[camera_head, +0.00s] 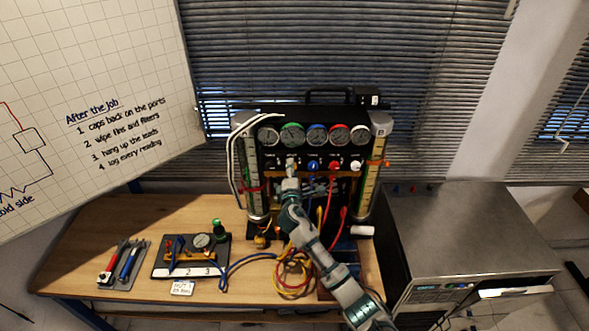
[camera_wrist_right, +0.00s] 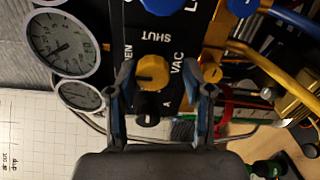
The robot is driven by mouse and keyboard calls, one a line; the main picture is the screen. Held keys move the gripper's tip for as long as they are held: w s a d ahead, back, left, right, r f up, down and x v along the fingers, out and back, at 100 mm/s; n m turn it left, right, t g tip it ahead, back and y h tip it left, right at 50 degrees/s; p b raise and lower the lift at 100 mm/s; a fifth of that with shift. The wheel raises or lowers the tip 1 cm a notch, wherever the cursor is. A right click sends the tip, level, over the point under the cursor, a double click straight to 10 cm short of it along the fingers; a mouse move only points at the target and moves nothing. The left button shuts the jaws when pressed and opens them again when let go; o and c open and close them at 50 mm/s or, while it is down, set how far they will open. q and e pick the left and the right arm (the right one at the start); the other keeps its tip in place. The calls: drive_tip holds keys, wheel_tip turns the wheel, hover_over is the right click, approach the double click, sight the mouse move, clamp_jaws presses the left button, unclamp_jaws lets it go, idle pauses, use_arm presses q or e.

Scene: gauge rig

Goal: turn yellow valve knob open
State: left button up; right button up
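The yellow valve knob (camera_wrist_right: 152,73) sits on the dark panel of the gauge rig (camera_head: 323,156), with the words SHUT and VAC beside it and another label partly hidden by a finger. My right gripper (camera_wrist_right: 160,76) is open, one finger on each side of the knob, with visible gaps to it in the right wrist view. In the head view my right gripper (camera_head: 291,167) reaches the left end of the knob row and hides the yellow knob. My left gripper is not in view.
Blue (camera_head: 313,166), red (camera_head: 334,165) and white (camera_head: 355,166) knobs are to the right, below a row of gauges (camera_head: 316,134). Hoses (camera_head: 293,275) hang and coil in front. A small manifold board (camera_head: 190,256) and a tool mat (camera_head: 124,264) lie left on the bench.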

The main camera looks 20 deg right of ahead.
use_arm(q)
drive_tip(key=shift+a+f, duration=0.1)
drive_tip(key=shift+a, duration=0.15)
use_arm(e)
drive_tip(key=shift+w+a+r, duration=0.1)
drive_tip(key=shift+a+r, duration=0.05)
drive_tip(key=v, duration=1.2)
drive_tip(key=shift+a, duration=0.2)
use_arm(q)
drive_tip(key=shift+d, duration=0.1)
use_arm(e)
drive_tip(key=shift+d, duration=0.15)
